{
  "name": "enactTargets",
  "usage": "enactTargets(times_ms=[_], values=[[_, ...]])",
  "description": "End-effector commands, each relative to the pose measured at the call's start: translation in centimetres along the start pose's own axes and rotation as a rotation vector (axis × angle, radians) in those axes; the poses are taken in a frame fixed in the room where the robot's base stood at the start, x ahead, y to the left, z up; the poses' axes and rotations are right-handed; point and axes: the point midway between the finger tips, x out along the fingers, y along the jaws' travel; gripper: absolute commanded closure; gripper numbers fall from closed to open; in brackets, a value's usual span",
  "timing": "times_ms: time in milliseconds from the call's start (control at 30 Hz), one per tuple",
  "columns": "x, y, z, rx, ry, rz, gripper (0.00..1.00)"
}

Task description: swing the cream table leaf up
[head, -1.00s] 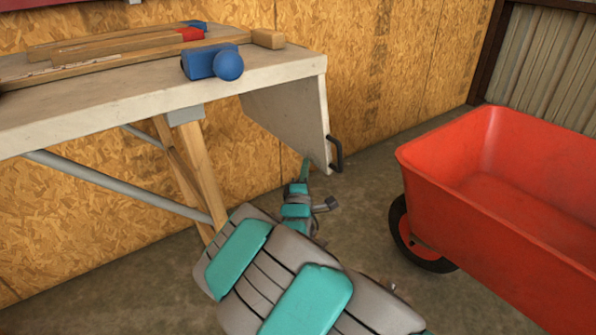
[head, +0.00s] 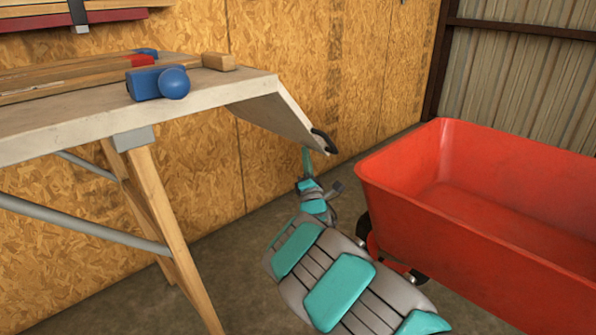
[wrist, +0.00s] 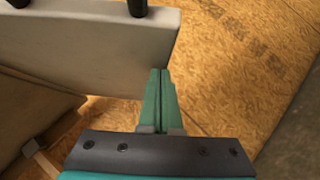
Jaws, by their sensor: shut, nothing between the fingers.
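The cream table leaf (head: 275,115) hangs from the right end of the cream table (head: 195,95), slanting down and outward. Its underside faces me, and a black handle (head: 324,141) sits near its lower outer edge. My gripper (head: 306,153) is below the leaf, its green fingers pointing up at the underside near the lower edge. In the wrist view, the closed fingers (wrist: 160,95) are empty and overlap the right edge of the leaf (wrist: 95,45). I cannot tell for sure whether the tips touch it.
A red wheelbarrow tub (head: 470,210) stands close to the right of my arm. Wooden trestle legs (head: 155,205) stand at the left. An oriented-strand wall (head: 330,60) is behind.

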Motion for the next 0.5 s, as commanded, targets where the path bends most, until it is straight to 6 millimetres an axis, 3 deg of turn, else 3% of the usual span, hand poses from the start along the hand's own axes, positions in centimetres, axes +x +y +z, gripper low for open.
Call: enactTargets(times_ms=[500], values=[[2.3, -0.3, 2.4, -0.145, -0.004, 0.151, 1.0]])
